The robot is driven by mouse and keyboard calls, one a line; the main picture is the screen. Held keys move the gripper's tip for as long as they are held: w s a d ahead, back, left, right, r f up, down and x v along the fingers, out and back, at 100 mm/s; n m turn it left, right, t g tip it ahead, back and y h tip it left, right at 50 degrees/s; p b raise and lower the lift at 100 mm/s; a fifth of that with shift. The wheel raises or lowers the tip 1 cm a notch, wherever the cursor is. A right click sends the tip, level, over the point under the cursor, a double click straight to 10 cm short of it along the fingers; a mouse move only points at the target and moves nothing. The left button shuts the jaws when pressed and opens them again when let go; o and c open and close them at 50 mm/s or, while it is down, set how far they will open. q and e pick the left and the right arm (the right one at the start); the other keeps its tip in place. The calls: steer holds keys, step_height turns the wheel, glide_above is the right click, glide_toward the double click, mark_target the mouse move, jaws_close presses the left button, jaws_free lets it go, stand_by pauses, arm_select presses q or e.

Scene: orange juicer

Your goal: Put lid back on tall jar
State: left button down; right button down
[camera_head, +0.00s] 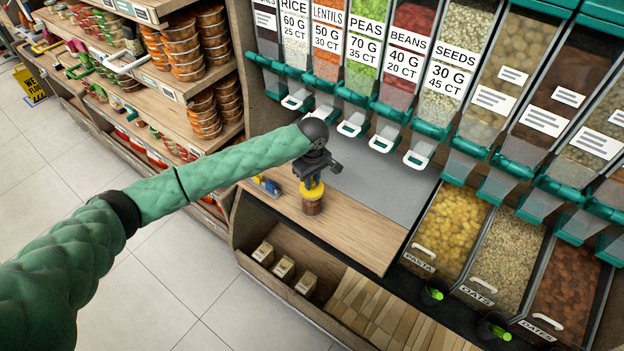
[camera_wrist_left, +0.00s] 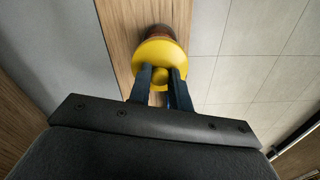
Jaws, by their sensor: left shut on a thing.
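The tall jar (camera_head: 312,208) stands near the left end of the wooden counter in the head view, with brown contents. Its yellow lid (camera_head: 312,190) sits at the jar's mouth; whether it is fully seated I cannot tell. In the left wrist view the lid (camera_wrist_left: 158,58) is a round yellow disc with a knob, and part of the brown jar (camera_wrist_left: 160,31) shows beyond it. My left gripper (camera_head: 312,181) points down from above the lid. Its two fingers (camera_wrist_left: 166,76) are shut on the lid's knob. My right gripper is in neither view.
A dispenser wall with labelled bins (camera_head: 410,50) and white-handled chutes stands behind the counter (camera_head: 365,235). A small blue and yellow item (camera_head: 266,185) lies left of the jar. Small boxes (camera_head: 284,268) sit on a lower shelf. The counter right of the jar is clear.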

arm_select(q)
steer(key=p, duration=0.3)
steer(key=shift+f, duration=0.2)
stand_by(2.8)
steer(key=c, duration=0.7)
jaws_free()
steer(key=shift+r, duration=0.15)
steer(key=shift+r+p, duration=2.25)
steer(key=shift+p, duration=0.4)
steer(key=shift+r+p, duration=0.75)
steer(key=shift+r, duration=0.4)
